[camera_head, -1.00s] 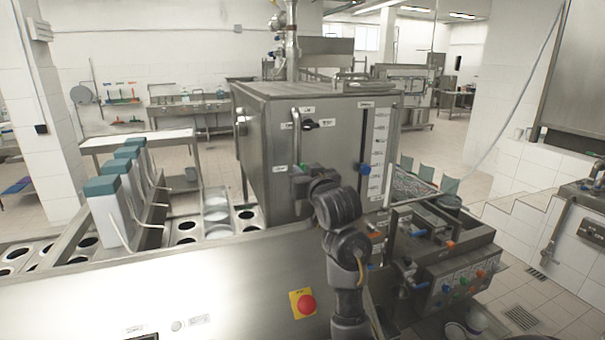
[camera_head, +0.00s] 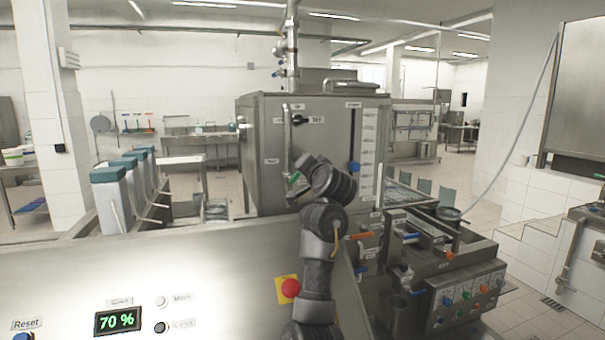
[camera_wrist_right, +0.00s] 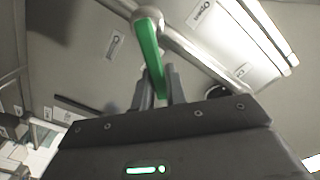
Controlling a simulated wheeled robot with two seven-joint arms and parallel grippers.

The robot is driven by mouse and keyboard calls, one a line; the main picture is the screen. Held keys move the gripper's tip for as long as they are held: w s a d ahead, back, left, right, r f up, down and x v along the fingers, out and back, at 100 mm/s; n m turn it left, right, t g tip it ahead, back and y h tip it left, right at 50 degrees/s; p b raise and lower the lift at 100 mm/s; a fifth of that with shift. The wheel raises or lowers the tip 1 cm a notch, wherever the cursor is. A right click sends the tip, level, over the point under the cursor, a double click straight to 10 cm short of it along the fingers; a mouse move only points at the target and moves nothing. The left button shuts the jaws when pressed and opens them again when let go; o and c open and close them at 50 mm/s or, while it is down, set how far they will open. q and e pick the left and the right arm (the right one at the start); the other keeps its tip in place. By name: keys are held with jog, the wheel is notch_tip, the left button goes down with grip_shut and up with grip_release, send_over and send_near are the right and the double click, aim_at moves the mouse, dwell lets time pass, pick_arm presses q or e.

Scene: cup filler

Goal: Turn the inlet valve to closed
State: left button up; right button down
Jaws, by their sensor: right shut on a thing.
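The inlet valve's green lever (camera_head: 294,179) sits at the lower end of the vertical pipe (camera_head: 288,130) on the front of the steel tank (camera_head: 262,150). My right gripper (camera_head: 299,187) is at the lever, partly hidden by my wrist. In the right wrist view the green lever (camera_wrist_right: 149,50) runs from its round pivot down between the fingers of my right gripper (camera_wrist_right: 158,88), which is shut on its free end. A label reading Open (camera_wrist_right: 201,12) is on the tank to the right of the pivot. My left gripper is not in view.
A black knob (camera_head: 300,120) and a blue slider (camera_head: 354,167) are on the tank front. A steel console with a red button (camera_head: 290,288) lies in front. Teal-topped dispensers (camera_head: 108,176) stand at left, a control box (camera_head: 465,300) at right.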

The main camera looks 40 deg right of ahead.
jog(key=shift+d+f+m+b, duration=0.15)
jog(key=shift+f+m+b, duration=0.2)
jog(key=shift+m, duration=0.15)
jog(key=shift+s+d+f+m+b, duration=0.1)
jog(key=shift+d+f+m+b, duration=0.1)
jog(key=shift+f+m+b, duration=0.85)
jog(key=shift+s+d+f+m+b, duration=0.1)
jog(key=shift+d+m+b, duration=0.35)
jog(key=shift+m, duration=1.25)
jog(key=shift+s+f+m+b, duration=0.1)
jog(key=shift+f+m+b, duration=0.4)
jog(key=shift+m+b, duration=0.7)
jog(key=shift+f+m, duration=0.1)
jog(key=shift+m, duration=0.15)
jog(key=c, duration=1.4)
grip_release()
jog(key=shift+c, duration=0.2)
jog(key=shift+s, duration=0.1)
